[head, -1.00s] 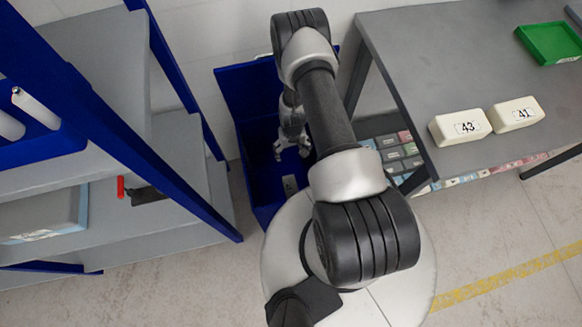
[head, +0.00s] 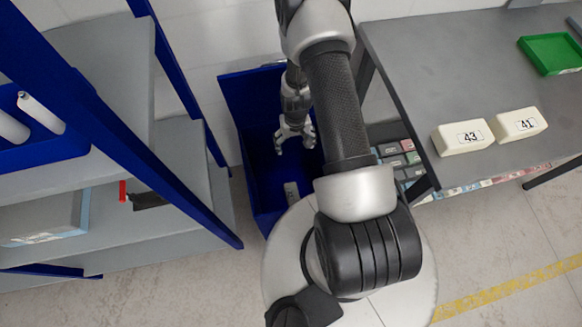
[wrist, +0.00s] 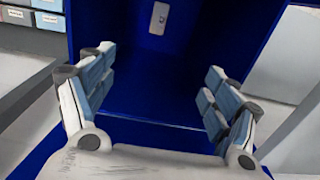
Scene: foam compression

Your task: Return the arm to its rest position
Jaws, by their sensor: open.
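My gripper (head: 295,140) hangs at the end of my arm in the head view, over the blue bin (head: 243,110) between the shelf rack and the grey table. Its fingers are spread and nothing is between them. In the wrist view my gripper (wrist: 162,88) shows both padded fingers wide apart, with the blue bin's inside (wrist: 150,140) behind them. A small light-coloured object (head: 291,192) is at the bin's near part in the head view. A pale object with a dark mark (wrist: 159,18) shows on blue in the wrist view.
A blue-framed grey shelf rack (head: 185,178) stands on the left. The grey table (head: 425,60) on the right carries two cream blocks marked 43 (head: 463,137) and 41 (head: 518,125), and a green tray (head: 550,55). Small drawers (head: 398,155) sit below the table.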

